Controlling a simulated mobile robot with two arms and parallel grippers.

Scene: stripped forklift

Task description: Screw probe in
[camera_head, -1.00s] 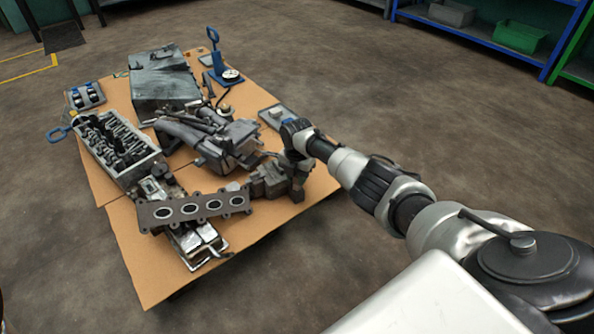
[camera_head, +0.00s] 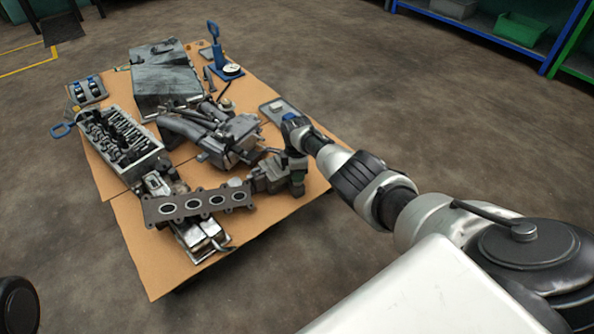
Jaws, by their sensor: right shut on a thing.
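My right gripper (camera_head: 291,151) reaches in from the right, over the right edge of the cardboard-topped table. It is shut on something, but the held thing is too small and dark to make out. A grey metal part (camera_head: 272,176) sits right beside and below the gripper. I cannot tell a probe in this view. A blue stand with a round dial gauge (camera_head: 232,70) stands at the table's far end. My left gripper is not in view.
The table (camera_head: 150,272) carries a cylinder head (camera_head: 118,140), a gasket with round holes (camera_head: 197,204), a dark manifold assembly (camera_head: 222,134) and a large grey box (camera_head: 163,80). A small grey tray (camera_head: 279,112) lies at the right edge. Bare cardboard shows at the near end.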

